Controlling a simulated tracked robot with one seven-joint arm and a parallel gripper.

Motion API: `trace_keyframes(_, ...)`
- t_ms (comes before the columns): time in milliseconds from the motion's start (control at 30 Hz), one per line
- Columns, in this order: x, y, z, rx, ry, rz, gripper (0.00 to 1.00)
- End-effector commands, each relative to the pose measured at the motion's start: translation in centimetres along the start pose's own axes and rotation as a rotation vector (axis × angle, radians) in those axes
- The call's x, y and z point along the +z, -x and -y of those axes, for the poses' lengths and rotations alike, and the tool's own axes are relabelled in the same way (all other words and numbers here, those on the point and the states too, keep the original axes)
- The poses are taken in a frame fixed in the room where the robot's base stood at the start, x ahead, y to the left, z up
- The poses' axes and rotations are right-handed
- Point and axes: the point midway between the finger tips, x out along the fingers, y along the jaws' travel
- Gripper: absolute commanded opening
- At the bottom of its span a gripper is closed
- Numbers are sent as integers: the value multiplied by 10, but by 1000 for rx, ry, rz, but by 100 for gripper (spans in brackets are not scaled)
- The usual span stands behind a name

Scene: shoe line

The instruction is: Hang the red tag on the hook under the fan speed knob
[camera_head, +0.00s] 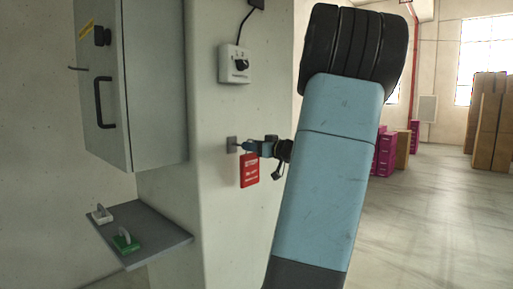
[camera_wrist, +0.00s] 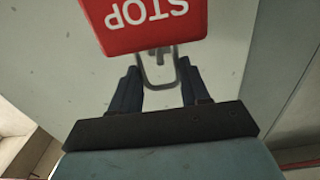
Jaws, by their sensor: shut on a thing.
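The red tag (camera_head: 249,171) hangs upright just below my gripper (camera_head: 249,146), close to the pale column. In the wrist view the tag (camera_wrist: 145,24) shows the word STOP upside down, with its grey wire loop (camera_wrist: 158,80) between my fingers. My gripper is shut on the tag by this loop. The hook's small grey plate (camera_head: 231,144) is on the column right at my fingertips. Whether the loop is around the hook is too small to tell. The fan speed knob (camera_head: 240,64) sits on a white box higher on the column.
A grey cabinet (camera_head: 155,85) with a black handle stands to the left. Below it a dark shelf (camera_head: 160,236) holds a green-based piece (camera_head: 126,242) and a white piece (camera_head: 101,214). Purple crates (camera_head: 386,155) and cartons stand far behind on the right. The floor there is open.

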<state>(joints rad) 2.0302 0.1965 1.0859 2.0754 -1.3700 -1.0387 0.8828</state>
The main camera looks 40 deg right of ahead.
Motion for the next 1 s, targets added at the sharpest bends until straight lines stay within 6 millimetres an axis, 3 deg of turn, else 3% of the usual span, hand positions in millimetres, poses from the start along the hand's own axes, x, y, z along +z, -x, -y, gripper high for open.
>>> trace_keyframes(1000, 4, -50, 1, -2, 0, 0, 14)
